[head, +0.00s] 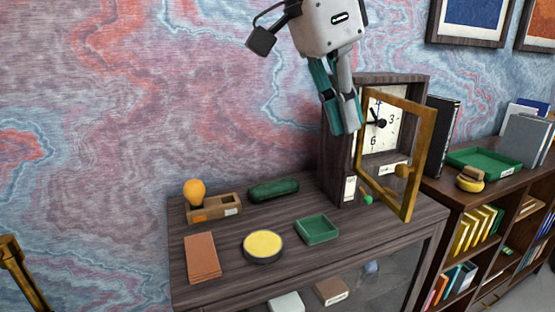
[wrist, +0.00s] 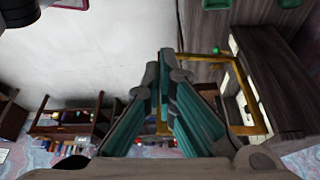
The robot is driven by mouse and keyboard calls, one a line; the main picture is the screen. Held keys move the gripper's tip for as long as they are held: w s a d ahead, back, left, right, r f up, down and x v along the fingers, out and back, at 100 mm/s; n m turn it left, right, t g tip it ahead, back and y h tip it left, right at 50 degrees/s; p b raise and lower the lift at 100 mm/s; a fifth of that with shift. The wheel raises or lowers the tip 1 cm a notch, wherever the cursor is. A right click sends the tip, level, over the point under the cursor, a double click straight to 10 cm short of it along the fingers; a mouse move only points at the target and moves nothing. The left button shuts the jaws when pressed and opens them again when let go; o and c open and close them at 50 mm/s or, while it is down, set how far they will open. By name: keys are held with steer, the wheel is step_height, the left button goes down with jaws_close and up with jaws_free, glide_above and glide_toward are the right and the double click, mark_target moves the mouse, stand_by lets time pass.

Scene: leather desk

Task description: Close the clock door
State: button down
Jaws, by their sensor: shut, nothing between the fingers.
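The clock (head: 340,165) is a dark wooden case standing on the desk, with a white dial (head: 383,118) inside. Its door (head: 416,165) is a gold-brown frame with a round knob (head: 402,171). The door stands open, angled out from the case front, and its right edge is nearest the camera. My gripper (head: 347,130) is shut and empty, pointing down beside the upper left of the door and in front of the case. Whether it touches the case or door is unclear. In the wrist view, the door frame (wrist: 266,118) is right of my fingers (wrist: 170,60).
The dark desk (head: 225,262) holds a green tray (head: 318,230), a yellow round tin (head: 262,246), a brown pad (head: 202,257), a green case (head: 273,189) and an orange bulb (head: 195,192) in a wooden holder. A bookshelf (head: 450,191) stands right of the clock.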

steer(key=w+d+f+p, duration=0.1)
steer(key=d+f, duration=0.6)
steer(key=f, duration=0.1)
steer(key=shift+w+f+p, duration=0.15)
steer(key=shift+p, duration=0.2)
steer(key=shift+d, duration=0.1)
steer(key=shift+d, duration=0.1)
